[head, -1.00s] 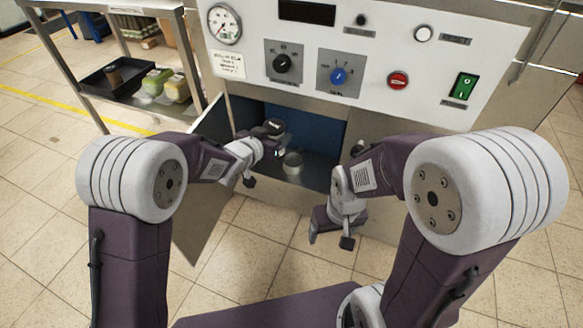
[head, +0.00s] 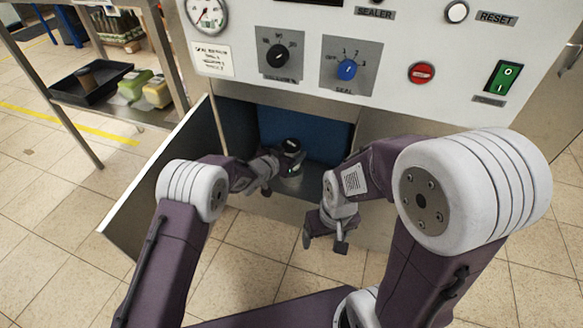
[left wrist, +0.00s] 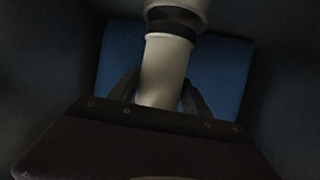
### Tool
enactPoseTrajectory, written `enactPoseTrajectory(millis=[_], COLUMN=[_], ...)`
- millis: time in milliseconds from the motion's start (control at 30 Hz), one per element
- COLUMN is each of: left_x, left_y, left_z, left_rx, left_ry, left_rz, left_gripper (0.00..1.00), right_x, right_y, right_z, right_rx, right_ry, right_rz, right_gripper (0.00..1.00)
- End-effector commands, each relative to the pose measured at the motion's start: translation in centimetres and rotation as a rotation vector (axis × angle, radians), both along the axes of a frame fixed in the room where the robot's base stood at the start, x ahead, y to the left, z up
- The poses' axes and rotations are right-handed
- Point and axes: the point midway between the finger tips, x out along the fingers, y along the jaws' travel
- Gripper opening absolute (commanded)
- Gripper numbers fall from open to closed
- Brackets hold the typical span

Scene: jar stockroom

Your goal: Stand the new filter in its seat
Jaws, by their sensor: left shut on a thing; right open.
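The filter (head: 291,146) shows in the head view as a dark-topped cylinder inside the open cabinet. My left gripper (head: 277,168) is shut on it, reaching in from the left. In the left wrist view the filter's pale body (left wrist: 164,72) stands between my two left fingers (left wrist: 160,92), with a dark band beyond. The round pale seat is not clearly visible now; the filter and gripper cover that spot. I cannot tell whether the filter touches it. My right gripper (head: 325,242) is open and empty, in front of the cabinet's lower edge.
The cabinet door (head: 160,190) stands open on the left, close to my left arm. The control panel (head: 400,75) with knobs and buttons is above the opening. A shelf at the left holds a black tray (head: 62,92) and several containers. The floor in front is clear.

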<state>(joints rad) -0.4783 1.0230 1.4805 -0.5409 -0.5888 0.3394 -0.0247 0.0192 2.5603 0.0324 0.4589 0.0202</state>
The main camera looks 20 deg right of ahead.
Motion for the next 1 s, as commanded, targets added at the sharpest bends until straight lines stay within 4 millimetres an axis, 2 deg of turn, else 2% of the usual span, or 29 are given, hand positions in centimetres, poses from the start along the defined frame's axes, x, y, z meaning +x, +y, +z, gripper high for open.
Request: enactPoseTrajectory(millis=[200, 433, 567, 767, 800, 867, 1000], left_x=[0.5, 0.5, 0.5, 0.5, 0.5, 0.5, 0.5], left_y=[-0.3, -0.2, -0.2, -0.2, -0.2, -0.2, -0.2], left_z=[-0.4, -4.6, -4.1, -4.4, -4.4, -4.4, -4.4], left_rx=[0.000, -0.001, -0.001, 0.000, 0.000, 0.000, 0.000], left_ry=[-0.001, 0.000, -0.002, -0.001, 0.000, 0.000, 0.000], left_rz=[0.001, 0.001, 0.001, 0.001, 0.001, 0.001, 0.001], left_gripper=[0.10, 0.10, 0.10, 0.10, 0.62, 0.79, 0.79], right_x=[0.0, 0.0, 0.0, 0.0, 0.0, 0.0, 0.0], right_y=[0.0, 0.0, 0.0, 0.0, 0.0, 0.0, 0.0], right_z=[-0.5, -4.1, -3.6, -3.7, -3.7, -3.7, -3.7], right_rx=[0.000, 0.000, 0.000, 0.000, 0.000, 0.000, 0.000], right_ry=[-0.001, -0.001, 0.000, -0.001, -0.001, -0.001, -0.001], right_rz=[0.000, 0.000, 0.000, 0.000, 0.000, 0.000, 0.000], right_gripper=[0.79, 0.79, 0.79, 0.79, 0.79, 0.79, 0.79])
